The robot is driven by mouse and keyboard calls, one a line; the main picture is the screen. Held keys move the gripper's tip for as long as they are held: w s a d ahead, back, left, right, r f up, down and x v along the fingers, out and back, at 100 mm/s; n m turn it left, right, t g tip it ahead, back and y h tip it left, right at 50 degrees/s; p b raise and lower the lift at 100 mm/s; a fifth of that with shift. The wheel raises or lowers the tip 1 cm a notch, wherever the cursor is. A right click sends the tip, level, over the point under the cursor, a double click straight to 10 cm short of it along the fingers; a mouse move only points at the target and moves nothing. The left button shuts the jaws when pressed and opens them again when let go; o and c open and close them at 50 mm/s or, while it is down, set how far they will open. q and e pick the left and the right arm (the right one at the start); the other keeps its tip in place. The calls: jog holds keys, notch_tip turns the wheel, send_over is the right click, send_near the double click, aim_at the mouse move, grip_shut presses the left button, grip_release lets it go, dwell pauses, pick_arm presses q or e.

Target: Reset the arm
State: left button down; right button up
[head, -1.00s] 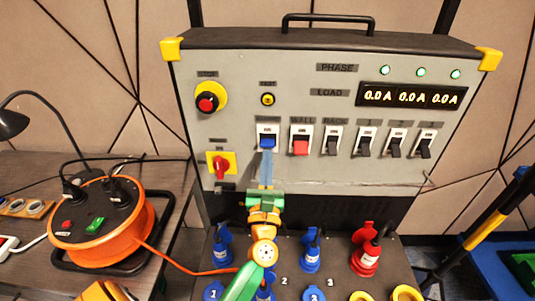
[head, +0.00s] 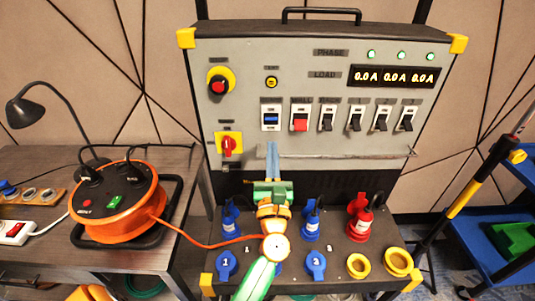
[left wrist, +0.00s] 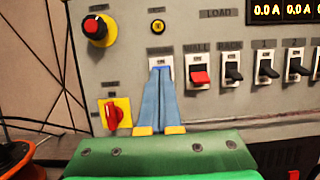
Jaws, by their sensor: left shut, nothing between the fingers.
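My left arm comes up from the bottom centre of the head view. Its gripper (head: 272,148) is shut and empty, its blue fingers together and pointing up at the grey panel (head: 340,140). The fingertips are just below the blue switch (head: 270,118), with a small gap in the head view. In the left wrist view the gripper (left wrist: 161,72) covers most of that switch, and only its white top edge shows. Beside it are a red switch (head: 300,124) and several black ones. My right gripper is not in view.
An orange cable reel (head: 118,210) and a black lamp (head: 25,112) stand on the left table. Blue plugs (head: 311,226) and a red plug (head: 361,224) stand on the shelf around my arm. A blue cart (head: 480,240) is at the right.

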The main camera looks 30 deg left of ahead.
pick_arm(q)
jog(key=shift+w+a, duration=0.1)
jog(key=shift+w, duration=0.1)
jog(key=s+d+f+m+g+h, duration=0.2)
jog(key=d+f+m+h, duration=0.2)
jog(key=f+m, duration=0.55)
jog(key=s+d+f+m+g+h, duration=0.1)
jog(key=d+f+m+h, duration=0.25)
jog(key=f+m, duration=0.55)
jog(key=s+d+f+m+g+h, duration=0.2)
jog(key=d+f+m+h, duration=0.15)
jog(key=f+m, duration=0.55)
jog(key=s+f+m+g+h, duration=0.2)
jog(key=s+f+m+g, duration=0.4)
jog(key=s+f, duration=0.7)
jog(key=s+a+f+m+g, duration=0.1)
jog(key=s+f+m+g, duration=0.1)
jog(key=s, duration=0.5)
jog(key=s+a+f+m+g+y, duration=0.1)
jog(key=s+a+f+m+g, duration=0.1)
jog(key=s+f+m, duration=0.2)
jog(key=s+a+f+m+g, duration=0.2)
jog(key=s+f+m, duration=0.2)
jog(key=s, duration=0.6)
jog(key=shift+s+a+m+g+y, duration=0.15)
jog(key=shift+s+m+g+y, duration=0.2)
jog(key=shift+m, duration=0.3)
jog(key=shift+w, duration=0.15)
